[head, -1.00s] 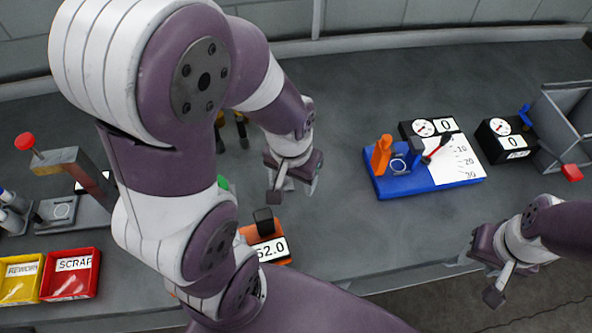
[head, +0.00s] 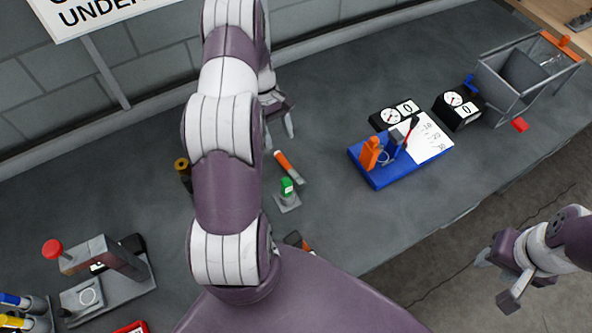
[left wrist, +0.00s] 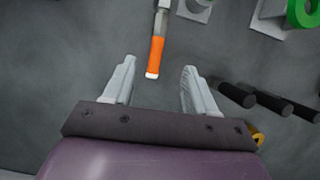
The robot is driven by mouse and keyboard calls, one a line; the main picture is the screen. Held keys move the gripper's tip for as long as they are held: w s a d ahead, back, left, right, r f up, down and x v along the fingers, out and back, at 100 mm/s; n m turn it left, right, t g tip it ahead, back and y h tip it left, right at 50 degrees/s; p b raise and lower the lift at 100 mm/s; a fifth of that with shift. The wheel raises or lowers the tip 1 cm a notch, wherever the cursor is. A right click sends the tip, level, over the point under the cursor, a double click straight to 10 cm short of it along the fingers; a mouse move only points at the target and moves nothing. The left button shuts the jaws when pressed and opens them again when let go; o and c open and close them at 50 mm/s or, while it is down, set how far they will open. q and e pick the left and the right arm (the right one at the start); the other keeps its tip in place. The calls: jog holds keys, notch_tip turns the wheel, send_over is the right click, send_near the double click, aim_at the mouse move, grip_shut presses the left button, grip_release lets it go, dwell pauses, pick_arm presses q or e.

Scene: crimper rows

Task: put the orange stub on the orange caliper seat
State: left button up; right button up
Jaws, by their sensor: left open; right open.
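The orange stub (head: 284,161) lies on the bench, with an orange part and a grey part. In the left wrist view the stub (left wrist: 157,55) lies ahead of and between the spread fingers, untouched, its pale end nearest. My left gripper (left wrist: 156,66) is open and empty; in the head view it (head: 280,112) is partly hidden by its arm, just beyond the stub. An orange-and-black unit (head: 306,249), with a display in the earlier head view, is mostly hidden by my arm; I cannot tell whether it is the caliper seat. My right gripper (head: 498,282) is open and empty, beyond the bench's front edge.
Black rods (left wrist: 270,102) lie right of the left fingers. A blue base (head: 379,178) carries an orange post. Black gauges (head: 459,108) and a grey bin (head: 509,86) stand to the right.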

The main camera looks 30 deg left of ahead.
aim_at(289, 166)
pick_arm(q)
jog(key=p+x, duration=0.1)
jog(key=x, duration=0.1)
jog(key=p+x, duration=0.1)
jog(key=shift+w+d+f, duration=0.15)
jog(key=shift+d+f, duration=0.05)
jog(key=shift+d, duration=0.3)
jog(key=p+x, duration=0.2)
jog(key=x, duration=0.1)
jog(key=shift+a+f, duration=0.2)
jog(key=shift+a, duration=0.05)
jog(key=p+x, duration=0.1)
jog(key=x, duration=0.2)
jog(key=shift+d+f, duration=0.15)
jog(key=shift+f, duration=0.2)
grip_shut()
